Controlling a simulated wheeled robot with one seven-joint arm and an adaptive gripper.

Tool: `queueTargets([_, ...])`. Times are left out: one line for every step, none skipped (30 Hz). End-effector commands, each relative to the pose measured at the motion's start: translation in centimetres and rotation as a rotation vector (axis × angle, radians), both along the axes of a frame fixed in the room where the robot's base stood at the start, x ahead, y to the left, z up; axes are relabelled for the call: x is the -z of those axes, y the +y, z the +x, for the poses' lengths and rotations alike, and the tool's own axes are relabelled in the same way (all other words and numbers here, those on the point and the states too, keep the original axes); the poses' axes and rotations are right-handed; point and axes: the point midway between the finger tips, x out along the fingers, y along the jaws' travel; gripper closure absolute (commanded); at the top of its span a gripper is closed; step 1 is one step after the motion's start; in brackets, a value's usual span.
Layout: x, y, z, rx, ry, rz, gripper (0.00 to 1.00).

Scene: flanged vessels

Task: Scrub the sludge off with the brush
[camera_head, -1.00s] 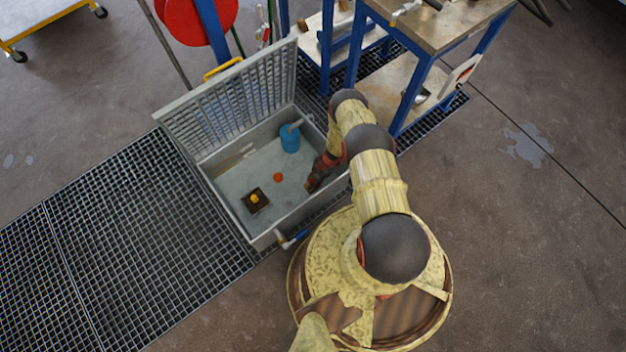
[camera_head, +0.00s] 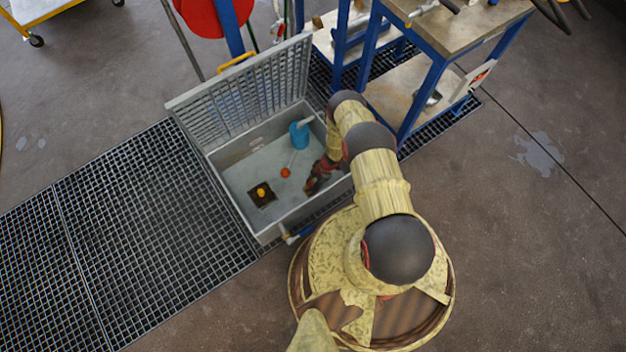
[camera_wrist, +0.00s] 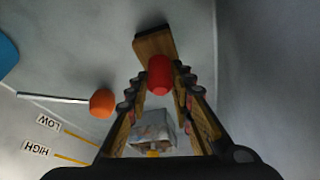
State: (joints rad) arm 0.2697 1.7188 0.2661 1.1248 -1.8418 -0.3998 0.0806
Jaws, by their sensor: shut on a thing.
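My gripper (camera_wrist: 160,95) is shut on a brush, with the red part (camera_wrist: 159,76) between its fingertips and a wooden block (camera_wrist: 154,42) beyond them. Bristles cannot be made out. In the head view my gripper (camera_head: 313,182) is down inside the right side of an open grey basin (camera_head: 268,238). A dark brown square patch (camera_head: 257,200) with a yellow knob (camera_head: 262,192) lies on the basin floor, left of my gripper and apart from it. I cannot tell whether this patch is the sludge.
An orange ball (camera_head: 285,172) on a thin rod lies between patch and gripper; the ball also shows in the wrist view (camera_wrist: 102,103). A blue container (camera_head: 299,138) stands at the back. The basin's grated lid (camera_head: 245,95) stands open. A blue-legged bench (camera_head: 455,35) is behind.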

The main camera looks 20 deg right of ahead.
Motion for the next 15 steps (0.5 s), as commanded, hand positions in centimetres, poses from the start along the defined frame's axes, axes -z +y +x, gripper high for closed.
queueTargets([0.0,0.1,0.0,0.0,0.0,0.0,0.97])
queueTargets([0.0,0.1,0.0,0.0,0.0,0.0,0.97])
queueTargets([0.0,0.3,0.0,0.0,0.0,0.0,0.97])
queueTargets([0.0,0.4,-0.1,0.0,0.0,0.0,0.97])
queueTargets([0.1,0.5,-0.1,0.0,0.001,0.0,0.97])
queueTargets([0.1,0.7,-0.2,0.0,0.001,0.001,0.97])
queueTargets([0.1,0.9,-0.2,0.0,0.001,0.001,0.97])
queueTargets([0.1,1.1,-0.2,0.0,0.001,0.001,0.97])
queueTargets([0.2,1.4,-0.3,-0.001,0.0,0.001,0.97])
queueTargets([0.2,1.6,-0.3,-0.002,0.0,0.001,0.97])
queueTargets([0.2,1.7,-0.3,-0.002,0.0,0.001,0.97])
queueTargets([0.2,1.9,-0.4,0.0,0.0,0.001,0.97])
queueTargets([0.3,2.0,-0.4,0.0,0.0,0.0,0.97])
queueTargets([0.3,2.1,-0.4,0.0,0.0,0.0,0.97])
queueTargets([0.3,2.2,-0.5,0.0,0.0,0.001,0.97])
